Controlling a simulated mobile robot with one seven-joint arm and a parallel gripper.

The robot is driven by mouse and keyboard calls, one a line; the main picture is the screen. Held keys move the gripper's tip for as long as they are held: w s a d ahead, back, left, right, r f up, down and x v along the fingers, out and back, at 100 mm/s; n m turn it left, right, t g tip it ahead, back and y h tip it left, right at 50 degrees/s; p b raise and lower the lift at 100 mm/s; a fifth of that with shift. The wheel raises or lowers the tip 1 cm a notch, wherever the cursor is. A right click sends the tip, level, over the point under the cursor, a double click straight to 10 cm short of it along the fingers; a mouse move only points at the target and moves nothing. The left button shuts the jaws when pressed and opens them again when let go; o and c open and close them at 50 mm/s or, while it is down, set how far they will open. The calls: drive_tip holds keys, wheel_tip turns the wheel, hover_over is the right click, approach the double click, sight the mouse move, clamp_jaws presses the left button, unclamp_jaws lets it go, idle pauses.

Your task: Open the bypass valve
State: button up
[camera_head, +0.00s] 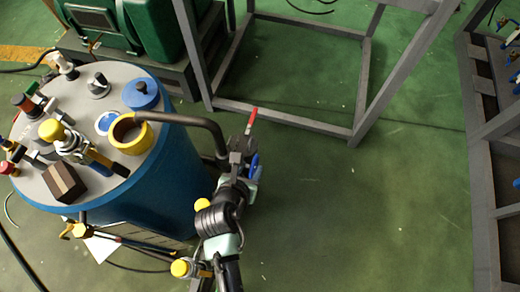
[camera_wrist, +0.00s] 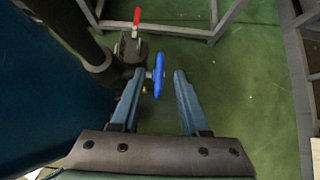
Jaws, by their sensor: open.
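A dark pipe valve (camera_wrist: 133,52) sits at the end of the curved pipe beside the blue tank. It has an upright red lever (camera_wrist: 137,20) and a blue handle (camera_wrist: 159,70). I cannot tell which of these is the bypass valve. The red lever also shows in the head view (camera_head: 251,121). My gripper (camera_wrist: 157,84) is open, with its two blue fingers apart. In the wrist view the blue handle appears between the fingertips, closer to the left one; contact cannot be told. In the head view my arm partly hides the fingers and the valve's lower part.
The blue tank (camera_head: 180,195) stands left of my arm, with several fittings and a yellow-collared port (camera_head: 130,135) on its lid. The dark curved pipe (camera_head: 190,120) runs from it. A grey metal frame (camera_head: 285,120) stands behind, another rack (camera_head: 480,170) at right. Green floor between is clear.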

sight(258, 156)
drive_tip(key=b+x, duration=0.2)
drive_tip(key=x, duration=0.9)
drive_tip(key=shift+b, duration=0.4)
clamp_jaws()
